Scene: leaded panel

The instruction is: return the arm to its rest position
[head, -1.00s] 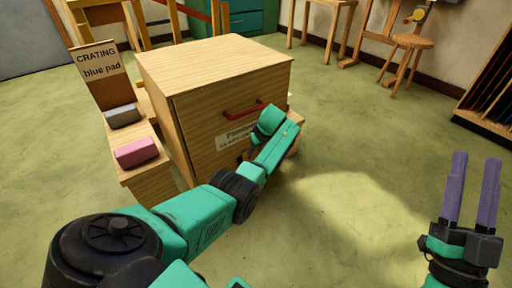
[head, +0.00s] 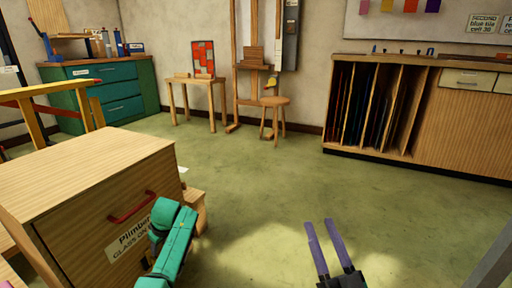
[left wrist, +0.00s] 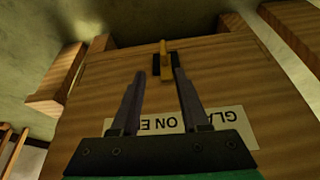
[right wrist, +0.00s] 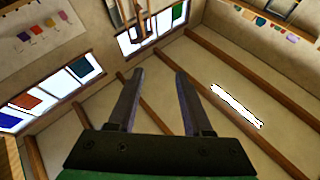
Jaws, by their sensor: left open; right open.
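My left arm's teal wrist link (head: 172,238) is in front of the wooden crate (head: 85,180), and its fingers are hidden in the head view. In the left wrist view my left gripper (left wrist: 159,76) is open and empty, facing the crate's front (left wrist: 100,85). A yellow latch on a dark base (left wrist: 164,62) lies just beyond its fingertips; I cannot tell if they touch. My right gripper (head: 320,222) is open and empty, fingers pointing up over the floor. In the right wrist view its open fingers (right wrist: 159,74) face the walls and ceiling.
The crate has a red handle (head: 132,207) and a label partly hidden by my left arm. A stool (head: 275,118), a small table (head: 199,88) and a rack of glass sheets (head: 370,110) stand further back. The green floor (head: 270,180) between is clear.

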